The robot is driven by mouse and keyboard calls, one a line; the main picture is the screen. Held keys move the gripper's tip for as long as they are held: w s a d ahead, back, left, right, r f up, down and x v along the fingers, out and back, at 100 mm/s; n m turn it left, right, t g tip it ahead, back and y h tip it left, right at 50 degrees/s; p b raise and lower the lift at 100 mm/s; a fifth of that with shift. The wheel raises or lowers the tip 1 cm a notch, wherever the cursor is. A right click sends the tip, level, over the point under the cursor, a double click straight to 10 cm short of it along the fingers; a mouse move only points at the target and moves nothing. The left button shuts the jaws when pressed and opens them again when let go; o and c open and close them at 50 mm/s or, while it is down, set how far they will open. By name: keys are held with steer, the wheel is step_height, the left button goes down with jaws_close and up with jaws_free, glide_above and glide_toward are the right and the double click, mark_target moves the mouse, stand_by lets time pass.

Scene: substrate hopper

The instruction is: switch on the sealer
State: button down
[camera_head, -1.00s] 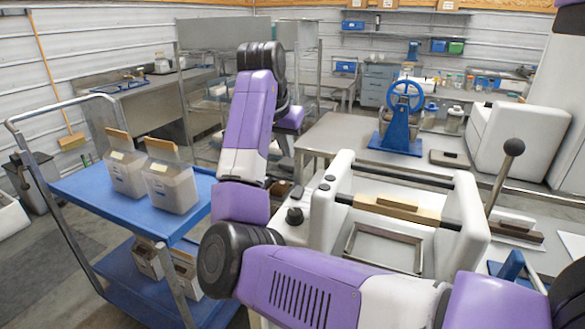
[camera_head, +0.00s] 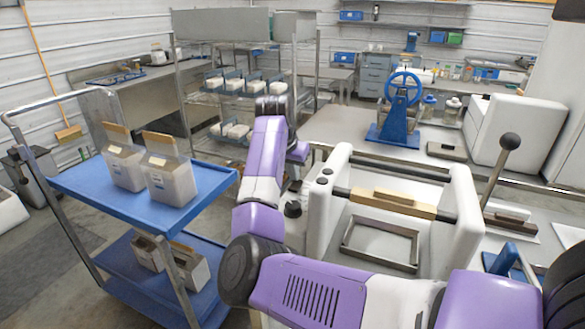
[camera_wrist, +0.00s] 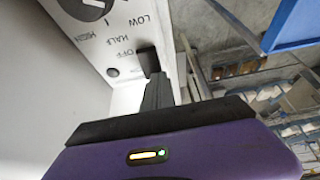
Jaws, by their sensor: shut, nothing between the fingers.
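The sealer (camera_head: 332,212) is a white frame with dark bars and a wooden bar across it. Its black knob (camera_head: 293,209) sticks out at the left side. In the wrist view, the white control panel (camera_wrist: 130,35) carries a black dial (camera_wrist: 90,8) and the words HIGH, LOW, HALF and OFF. The dial is cut off by the top edge, so I cannot tell its setting. My gripper (camera_wrist: 150,68) is shut and empty, its fingertips close over the panel beside OFF. I cannot tell whether they touch it. A small dark round button (camera_wrist: 112,72) sits left of the fingertips.
A blue cart (camera_head: 90,185) with filled bags stands left of the sealer. A lever with a black ball (camera_head: 510,141) rises at the sealer's right. A blue hand-wheel press (camera_head: 397,125) stands on the bench behind. A wire rack (camera_head: 240,100) holds trays at the back.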

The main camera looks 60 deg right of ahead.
mark_target(291, 186)
steer(key=shift+d, duration=0.15)
steer(key=shift+d+f+p, duration=0.1)
steer(key=shift+f+p, duration=0.15)
steer(key=shift+p, duration=0.1)
steer(key=shift+a+r+p, duration=0.15)
steer(key=shift+a+p, duration=0.35)
steer(key=shift+a, duration=0.3)
steer(key=shift+r+p, duration=0.5)
step_height(291, 186, up, 13)
steer(key=p, duration=0.1)
steer(key=shift+a+p, duration=0.3)
stand_by(0.4)
